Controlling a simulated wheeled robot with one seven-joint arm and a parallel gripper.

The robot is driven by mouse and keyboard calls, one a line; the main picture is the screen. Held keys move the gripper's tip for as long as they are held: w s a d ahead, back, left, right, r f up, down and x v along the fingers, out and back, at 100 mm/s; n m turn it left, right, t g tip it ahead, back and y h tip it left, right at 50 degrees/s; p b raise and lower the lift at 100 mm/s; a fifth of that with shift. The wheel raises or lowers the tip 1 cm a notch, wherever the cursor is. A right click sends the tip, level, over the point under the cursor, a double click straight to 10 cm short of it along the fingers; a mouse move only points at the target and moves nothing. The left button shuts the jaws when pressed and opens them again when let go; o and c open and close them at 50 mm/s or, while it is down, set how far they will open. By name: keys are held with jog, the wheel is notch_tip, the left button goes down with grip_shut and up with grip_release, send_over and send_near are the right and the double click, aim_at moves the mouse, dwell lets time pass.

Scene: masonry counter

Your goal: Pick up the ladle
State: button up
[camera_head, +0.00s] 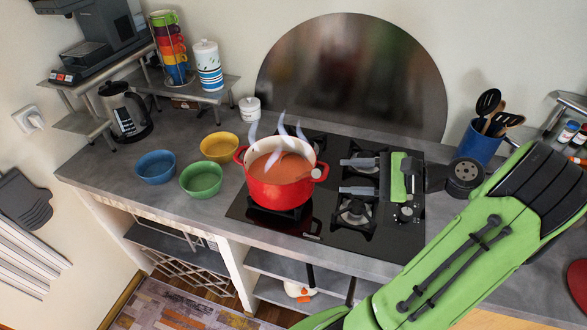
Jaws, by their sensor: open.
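My gripper (343,176) is over the right part of the black stove, with its two grey fingers pointing left, apart and empty. No ladle shows clearly. A blue utensil holder (478,143) at the right holds several dark and wooden utensils, among them a round black head (488,101); I cannot tell whether one is the ladle. The holder stands behind my arm, apart from my gripper. A red pot (281,195) with orange-brown soup and pale steam sits on the stove, left of my gripper.
Yellow (220,147), blue (155,167) and green (202,180) bowls stand left of the pot. A kettle (124,110) and a shelf with stacked cups (170,45) are farther left. A round dark panel (350,75) stands behind the stove. The counter's front left is clear.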

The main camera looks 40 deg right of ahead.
jog(key=b+x, duration=0.2)
jog(key=x, duration=1)
jog(key=shift+w+f, duration=0.25)
jog(key=shift+s, duration=0.15)
jog(key=shift+c, duration=0.7)
grip_shut()
